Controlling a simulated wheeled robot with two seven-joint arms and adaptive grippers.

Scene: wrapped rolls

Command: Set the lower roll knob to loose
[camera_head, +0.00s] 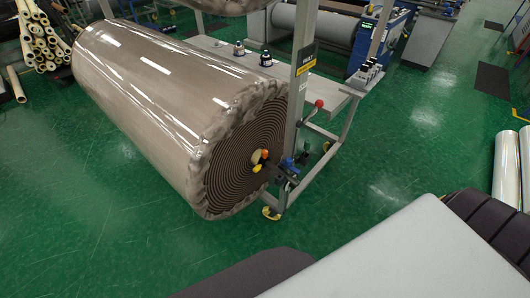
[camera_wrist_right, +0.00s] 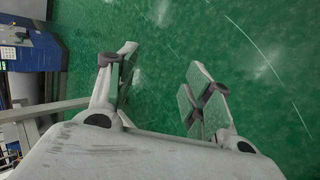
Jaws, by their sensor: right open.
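The lower roll (camera_head: 150,95) is a large brown roll in clear wrap, lying beside a grey metal frame (camera_head: 298,90). At its near end, yellow and orange parts (camera_head: 260,160) show at the core. A blue part (camera_head: 287,163) sits on dark fittings just right of the core. A red knob (camera_head: 319,103) on a lever stands higher on the frame. I cannot tell which of these is the roll knob or how it is set. My right gripper (camera_wrist_right: 163,68) is open and empty over green floor in the right wrist view. My left gripper is not visible.
Part of an upper roll (camera_head: 225,5) shows at the top edge. A yellow-edged caster (camera_head: 271,212) is under the frame. Wrapped rolls (camera_head: 507,165) stand at the right. Green floor in front is clear.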

